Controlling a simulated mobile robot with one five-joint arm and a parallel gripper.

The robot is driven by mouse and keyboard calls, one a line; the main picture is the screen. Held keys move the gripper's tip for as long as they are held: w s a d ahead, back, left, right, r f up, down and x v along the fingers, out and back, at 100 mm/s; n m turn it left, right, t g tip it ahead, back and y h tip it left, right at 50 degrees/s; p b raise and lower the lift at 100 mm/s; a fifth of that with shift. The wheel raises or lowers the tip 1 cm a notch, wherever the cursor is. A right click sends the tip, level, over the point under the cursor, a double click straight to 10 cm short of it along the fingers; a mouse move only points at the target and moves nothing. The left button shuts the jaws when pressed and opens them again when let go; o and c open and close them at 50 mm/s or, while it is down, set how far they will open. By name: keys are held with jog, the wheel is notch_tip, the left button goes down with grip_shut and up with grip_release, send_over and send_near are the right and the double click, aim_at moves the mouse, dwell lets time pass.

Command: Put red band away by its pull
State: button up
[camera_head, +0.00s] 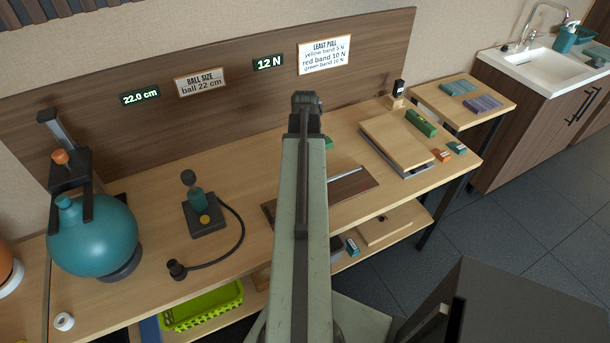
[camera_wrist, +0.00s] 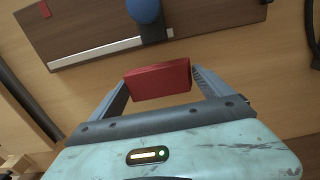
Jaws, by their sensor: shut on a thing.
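A red block (camera_wrist: 157,82), which I take to be the red band, sits between the two fingers of my gripper (camera_wrist: 160,80) in the wrist view. The gripper is shut on it and holds it over the wooden bench. In the head view my arm hides the gripper and the red block. A sign (camera_head: 324,55) lists least pulls: yellow band 5 N, red band 10 N, green band 10 N. A display (camera_head: 268,62) reads 12 N.
A teal ball (camera_head: 92,238) and a pump (camera_head: 205,210) stand left. A green block (camera_head: 420,122) lies right.

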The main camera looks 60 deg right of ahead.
jog(key=shift+f+b, duration=1.65)
jog(key=shift+f, duration=0.3)
jog(key=o, duration=1.2)
jog(key=shift+r, duration=0.1)
jog(key=shift+o, duration=0.2)
jog(key=shift+r, duration=0.1)
